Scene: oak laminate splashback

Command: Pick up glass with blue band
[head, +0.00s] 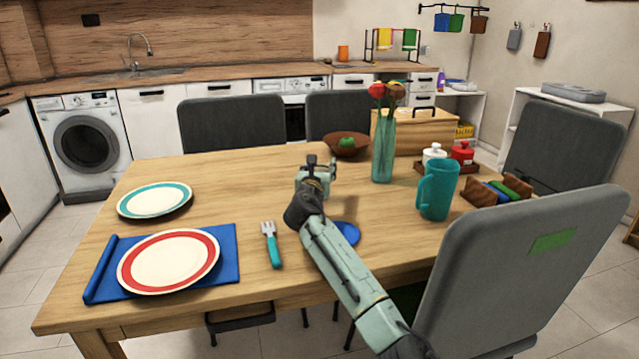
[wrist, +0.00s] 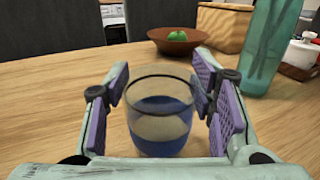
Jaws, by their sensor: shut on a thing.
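The glass with the blue band (wrist: 160,112) stands upright between my gripper's purple-padded fingers in the wrist view. It is clear, with a dark rim and a blue lower part. My gripper (wrist: 157,90) is shut on it, with a finger on each side. I cannot tell whether its base is off the table. In the head view my gripper (head: 318,164) is over the middle of the wooden table, and my arm hides the glass there.
A wooden bowl (head: 346,150) and a teal vase with flowers (head: 383,150) stand behind my gripper. A teal pitcher (head: 438,190) stands to the right. A fork (head: 270,245), a red-rimmed plate (head: 168,261) and a teal-rimmed plate (head: 154,200) lie left. A blue coaster (head: 347,233) is partly hidden by my arm.

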